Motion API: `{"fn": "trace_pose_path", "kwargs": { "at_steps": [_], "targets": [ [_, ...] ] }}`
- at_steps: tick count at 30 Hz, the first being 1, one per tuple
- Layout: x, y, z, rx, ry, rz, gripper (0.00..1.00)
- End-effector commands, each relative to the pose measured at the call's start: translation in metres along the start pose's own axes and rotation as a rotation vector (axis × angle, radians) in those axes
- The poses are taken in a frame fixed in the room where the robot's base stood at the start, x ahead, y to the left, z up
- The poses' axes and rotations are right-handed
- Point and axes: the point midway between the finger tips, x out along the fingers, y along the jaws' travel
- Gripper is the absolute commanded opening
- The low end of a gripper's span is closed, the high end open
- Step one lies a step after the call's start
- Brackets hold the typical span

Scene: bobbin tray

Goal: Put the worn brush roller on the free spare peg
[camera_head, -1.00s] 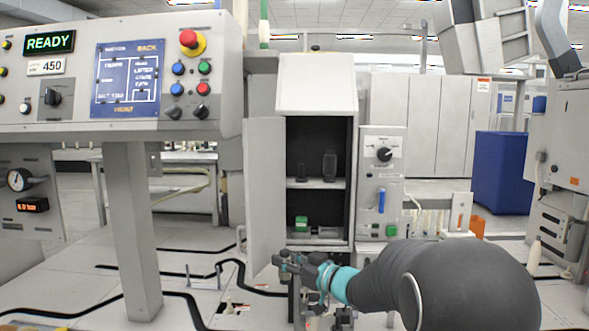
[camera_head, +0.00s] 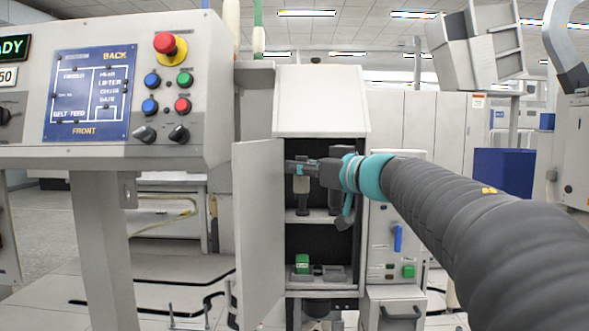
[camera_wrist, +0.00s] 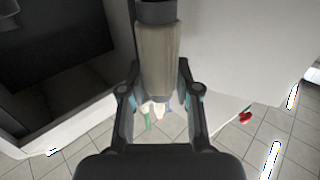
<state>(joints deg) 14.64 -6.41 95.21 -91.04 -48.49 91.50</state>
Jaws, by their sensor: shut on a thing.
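My gripper (camera_head: 298,168) is at the upper compartment of the open cabinet (camera_head: 321,108), in front of its dark inside. It is shut on a pale beige roller (camera_head: 301,184), which hangs upright below the fingers. In the wrist view the roller (camera_wrist: 156,58) stands between the two fingers (camera_wrist: 157,85), with a dark collar at its top end. A dark upright piece (camera_head: 334,197) stands on the middle shelf, partly hidden by my arm. I cannot tell whether it is a peg, and no free spare peg can be made out.
The cabinet door (camera_head: 259,230) stands open at the left, close to my gripper. A green block (camera_head: 302,263) sits in the lower compartment. A control box (camera_head: 397,240) adjoins the cabinet at the right. A control panel (camera_head: 120,80) stands at the left.

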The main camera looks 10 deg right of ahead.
Motion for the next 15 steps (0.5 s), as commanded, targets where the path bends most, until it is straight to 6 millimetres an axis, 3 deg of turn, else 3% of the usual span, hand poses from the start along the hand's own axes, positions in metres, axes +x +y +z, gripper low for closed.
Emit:
{"fn": "trace_pose_path", "kwargs": {
  "at_steps": [15],
  "targets": [
    [0.036, 0.038, 0.002, 0.000, -0.001, 0.001, 0.00]
  ]
}}
